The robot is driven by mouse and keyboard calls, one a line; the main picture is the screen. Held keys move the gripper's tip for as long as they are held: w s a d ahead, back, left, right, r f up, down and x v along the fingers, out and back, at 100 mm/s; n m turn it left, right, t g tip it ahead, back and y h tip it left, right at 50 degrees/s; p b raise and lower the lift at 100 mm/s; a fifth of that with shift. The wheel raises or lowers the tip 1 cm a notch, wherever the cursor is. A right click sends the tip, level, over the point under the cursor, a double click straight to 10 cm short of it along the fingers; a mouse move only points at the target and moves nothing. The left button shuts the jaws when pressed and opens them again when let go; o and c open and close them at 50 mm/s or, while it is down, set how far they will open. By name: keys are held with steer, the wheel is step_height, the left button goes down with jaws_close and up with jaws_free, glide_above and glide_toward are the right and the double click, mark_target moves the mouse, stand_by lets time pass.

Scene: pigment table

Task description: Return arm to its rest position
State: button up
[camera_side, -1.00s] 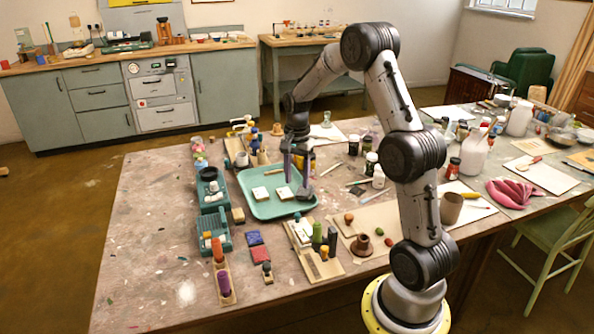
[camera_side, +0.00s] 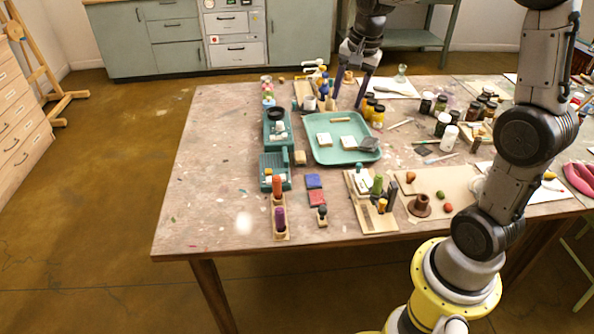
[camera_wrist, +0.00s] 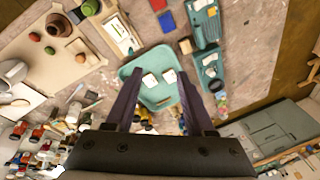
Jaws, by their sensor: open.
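My gripper (camera_side: 350,88) is open and empty in the side view, at the far edge of the table beyond the teal tray (camera_side: 312,150). Its two dark fingers point down and are apart. In the wrist view, my gripper (camera_wrist: 158,85) shows both fingers spread, with the tray (camera_wrist: 129,72) seen below and between them. Two pale square pieces lie in the tray, the left one (camera_side: 324,139) and the right one (camera_side: 348,142). A dark flat tool (camera_side: 366,144) lies at the tray's right side.
Jars (camera_side: 377,116) stand just right of my gripper. Teal containers (camera_side: 276,172) stand left of the tray. Red (camera_side: 317,198) and blue (camera_side: 314,181) pads and a wooden board (camera_side: 376,215) with bottles lie nearer. The table's left front (camera_side: 205,215) is mostly clear.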

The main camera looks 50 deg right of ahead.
steer(key=s+a+r+n+t, duration=0.3)
steer(key=s+a+r+n, duration=0.35)
steer(key=s+a, duration=0.4)
steer(key=s+a+f+n+y, duration=0.1)
steer(key=s+a+f+n, duration=0.3)
steer(key=s+n, duration=0.4)
steer(key=shift+s+a+f+n, duration=0.15)
steer(key=shift+s+f+n, duration=0.25)
steer(key=shift+s, duration=0.5)
